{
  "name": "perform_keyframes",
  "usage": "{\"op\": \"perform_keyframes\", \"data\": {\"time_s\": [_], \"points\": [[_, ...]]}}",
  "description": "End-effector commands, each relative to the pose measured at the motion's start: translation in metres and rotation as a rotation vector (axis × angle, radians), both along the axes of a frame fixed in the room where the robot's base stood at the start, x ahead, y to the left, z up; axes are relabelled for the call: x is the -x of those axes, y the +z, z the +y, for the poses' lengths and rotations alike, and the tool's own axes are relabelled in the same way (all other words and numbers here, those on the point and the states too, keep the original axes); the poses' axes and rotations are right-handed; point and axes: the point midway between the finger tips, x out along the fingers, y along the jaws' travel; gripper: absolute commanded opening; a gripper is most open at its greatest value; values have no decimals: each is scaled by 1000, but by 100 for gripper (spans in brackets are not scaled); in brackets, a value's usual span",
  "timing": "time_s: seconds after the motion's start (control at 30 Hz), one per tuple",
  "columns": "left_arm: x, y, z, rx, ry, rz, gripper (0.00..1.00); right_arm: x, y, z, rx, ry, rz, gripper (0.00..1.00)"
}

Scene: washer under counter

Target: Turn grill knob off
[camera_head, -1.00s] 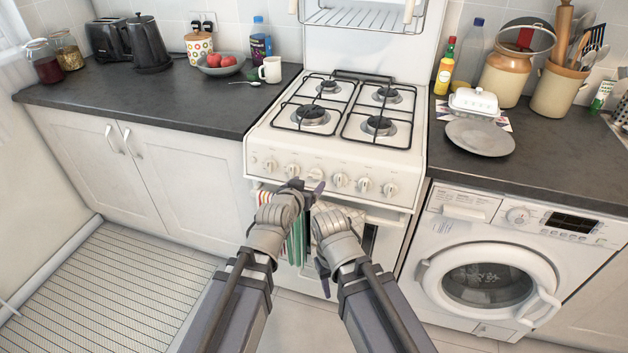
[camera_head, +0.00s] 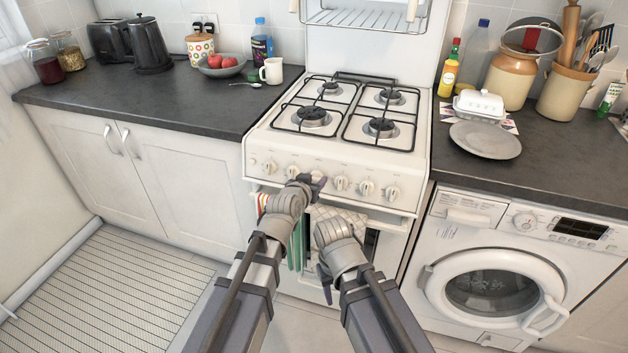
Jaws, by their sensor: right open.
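The white stove has a row of several round knobs on its front panel (camera_head: 280,152). One knob (camera_head: 317,171) is just above my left gripper (camera_head: 313,181), partly covered by it. Other knobs stand to its left (camera_head: 269,166) and right (camera_head: 366,188). Their markings are too small to read, so I cannot tell which is the grill knob or how it is set. My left gripper's fingertips are at the panel; I cannot tell whether they touch a knob or how wide they are. My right gripper (camera_head: 317,248) is open and lower, in front of the oven door.
The washer (camera_head: 510,265) is at the right under the dark counter. A counter with a kettle (camera_head: 150,45) is at the left.

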Motion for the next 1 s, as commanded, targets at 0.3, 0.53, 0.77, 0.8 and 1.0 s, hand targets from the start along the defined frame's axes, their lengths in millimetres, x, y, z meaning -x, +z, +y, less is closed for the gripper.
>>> {"op": "perform_keyframes", "data": {"time_s": [0.3,0.53,0.77,0.8,1.0], "points": [[0,0,0,0,0,0,11,0,0,0,0,0,0,50],[0,0,0,-1,0,0,0,0,0,0,0,0,0,50],[0,0,0,-46,-14,-15,0,0,0,0,0,0,0,50],[0,0,0,-63,-18,-21,0,0,0,0,0,0,0,50],[0,-1,-1,-195,-55,-65,0,0,-2,0,0,0,0,50]]}}
